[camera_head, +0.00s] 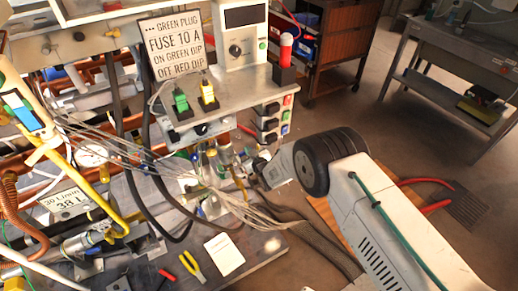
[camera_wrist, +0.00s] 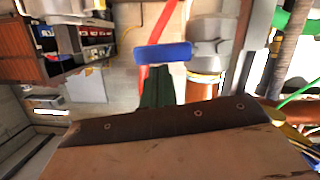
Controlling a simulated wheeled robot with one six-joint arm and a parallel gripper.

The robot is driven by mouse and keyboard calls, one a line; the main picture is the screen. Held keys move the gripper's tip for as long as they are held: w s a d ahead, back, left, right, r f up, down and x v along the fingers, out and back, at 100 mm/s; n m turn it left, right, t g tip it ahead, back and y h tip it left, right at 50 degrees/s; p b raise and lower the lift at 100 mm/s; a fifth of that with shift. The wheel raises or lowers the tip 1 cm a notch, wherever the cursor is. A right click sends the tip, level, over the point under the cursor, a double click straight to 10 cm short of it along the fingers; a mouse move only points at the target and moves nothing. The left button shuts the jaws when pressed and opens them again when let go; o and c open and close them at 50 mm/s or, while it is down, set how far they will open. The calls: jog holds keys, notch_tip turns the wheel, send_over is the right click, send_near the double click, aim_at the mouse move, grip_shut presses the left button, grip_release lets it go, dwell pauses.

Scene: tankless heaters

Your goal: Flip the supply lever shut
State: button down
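My gripper (camera_head: 268,172) is at the end of my white arm, reaching in from the right to the crowded valves and pipes at the bench's right end. Its fingers are small and partly hidden there, so I cannot tell if they are open or hold anything. In the wrist view, a blue bar-shaped handle (camera_wrist: 163,52) lies across a red strip above a dark green piece (camera_wrist: 157,88). I cannot tell whether this handle is the supply lever. No supply lever is clearly identifiable in the head view, where cables and pipes crowd the area.
A brown panel with a dark riveted edge (camera_wrist: 160,121) fills the lower wrist view. Pale cables (camera_head: 228,203) hang close beside my gripper. A sign (camera_head: 172,48) and green and yellow plugs (camera_head: 181,103) stand above. Pliers (camera_head: 192,266) lie on the bench.

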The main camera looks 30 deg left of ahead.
jog(key=shift+w+d+f, duration=0.1)
jog(key=shift+w+f, duration=0.05)
jog(key=shift+f, duration=0.25)
dwell(0.3)
jog(key=shift+d, duration=0.1)
